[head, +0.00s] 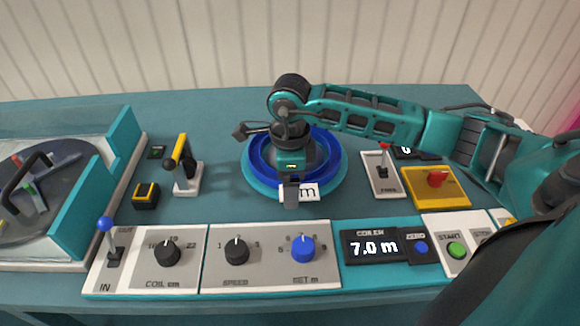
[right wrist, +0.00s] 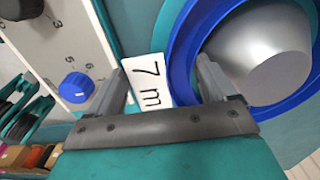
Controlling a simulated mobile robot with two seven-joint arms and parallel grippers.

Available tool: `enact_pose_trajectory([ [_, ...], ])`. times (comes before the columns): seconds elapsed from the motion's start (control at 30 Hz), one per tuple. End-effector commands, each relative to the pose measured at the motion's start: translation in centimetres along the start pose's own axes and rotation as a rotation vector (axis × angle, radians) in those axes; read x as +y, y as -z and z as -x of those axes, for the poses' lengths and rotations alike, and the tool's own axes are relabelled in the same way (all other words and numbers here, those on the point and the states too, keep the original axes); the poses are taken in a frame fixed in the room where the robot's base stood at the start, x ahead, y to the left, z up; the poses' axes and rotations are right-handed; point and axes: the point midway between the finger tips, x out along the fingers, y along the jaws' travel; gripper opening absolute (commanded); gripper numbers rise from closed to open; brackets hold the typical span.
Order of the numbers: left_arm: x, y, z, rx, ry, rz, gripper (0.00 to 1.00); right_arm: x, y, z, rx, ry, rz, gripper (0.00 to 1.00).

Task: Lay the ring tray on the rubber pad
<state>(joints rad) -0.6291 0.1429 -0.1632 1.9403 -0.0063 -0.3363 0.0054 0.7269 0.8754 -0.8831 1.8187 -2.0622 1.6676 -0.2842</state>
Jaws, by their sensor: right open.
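A round blue ring-shaped tray (head: 257,160) rests on a teal round base at the middle of the bench. In the right wrist view the blue ring (right wrist: 182,62) surrounds a grey metal cone. A white tag reading "7 m" (right wrist: 147,80) is at its edge. My right gripper (head: 291,196) hangs over the front edge of the ring, pointing down, and hides part of it. In the right wrist view its two fingers (right wrist: 165,82) are apart with the tag visible between them. I cannot pick out a rubber pad. My left gripper is not in view.
A control panel (head: 327,279) with knobs and a "7.0 m" display runs along the front.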

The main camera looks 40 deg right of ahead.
Motion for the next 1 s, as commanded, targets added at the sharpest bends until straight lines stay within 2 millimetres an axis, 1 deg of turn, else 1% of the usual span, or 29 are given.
enact_pose_trajectory([
  [0.1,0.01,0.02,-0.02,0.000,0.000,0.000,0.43,0.02,-0.02,-0.37,0.000,0.000,0.001,0.84],
  [0.33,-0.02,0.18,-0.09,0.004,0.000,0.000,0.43,0.02,-0.02,-0.39,0.000,0.000,0.001,0.84],
  [0.73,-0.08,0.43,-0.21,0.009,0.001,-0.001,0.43,0.02,-0.02,-0.35,0.000,0.000,0.001,0.46],
  [0.77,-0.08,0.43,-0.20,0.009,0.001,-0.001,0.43,0.02,-0.02,-0.35,0.000,0.000,0.001,0.76],
  [1.0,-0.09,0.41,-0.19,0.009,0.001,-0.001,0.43,0.01,-0.02,-0.34,0.000,0.000,0.000,0.53],
])
